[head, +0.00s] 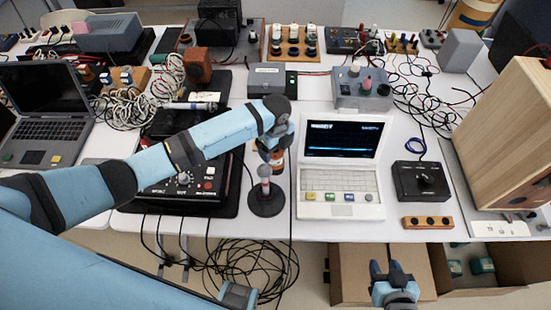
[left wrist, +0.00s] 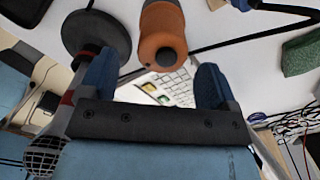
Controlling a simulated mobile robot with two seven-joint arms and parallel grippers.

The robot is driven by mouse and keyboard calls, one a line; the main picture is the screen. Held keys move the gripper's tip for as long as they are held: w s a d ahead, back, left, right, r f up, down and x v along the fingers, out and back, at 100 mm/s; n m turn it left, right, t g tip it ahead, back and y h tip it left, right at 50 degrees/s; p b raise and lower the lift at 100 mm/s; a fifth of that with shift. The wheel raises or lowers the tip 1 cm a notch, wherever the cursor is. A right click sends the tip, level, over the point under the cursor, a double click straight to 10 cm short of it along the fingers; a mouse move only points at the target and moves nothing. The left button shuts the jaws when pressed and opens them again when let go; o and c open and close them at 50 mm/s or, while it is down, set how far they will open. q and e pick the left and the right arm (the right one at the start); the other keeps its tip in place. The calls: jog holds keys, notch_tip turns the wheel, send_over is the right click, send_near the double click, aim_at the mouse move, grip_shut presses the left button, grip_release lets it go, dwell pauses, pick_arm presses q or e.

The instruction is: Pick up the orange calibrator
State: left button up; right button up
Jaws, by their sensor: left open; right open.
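The orange calibrator (head: 278,168) stands on the white table behind the microphone stand, partly hidden by my left gripper in the head view. In the left wrist view, the orange calibrator (left wrist: 160,32) shows its dark grey round end and lies beyond the open fingers. My left gripper (head: 271,150) is open and empty above the table, close to the calibrator; its two blue fingertips (left wrist: 157,80) are wide apart in the left wrist view. My right gripper (head: 394,284) is in front of the table edge, low, away from the calibrator.
A microphone on a round black stand (head: 267,200) is close in front of my left gripper; its base (left wrist: 96,36) also shows in the left wrist view. A white laptop-like analyser (head: 341,180) is to the right. A black mixer (head: 185,183) lies under my left arm. Cables hang below the table.

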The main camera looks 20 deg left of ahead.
aim_at(275, 153)
pick_arm(q)
jog(key=f, duration=0.4)
jog(key=shift+w+a+f, duration=0.2)
jog(key=shift+f, duration=0.15)
jog(key=c, duration=1.2)
jog(key=shift+o, duration=0.2)
jog(key=shift+r, duration=0.1)
jog(key=shift+r, duration=0.1)
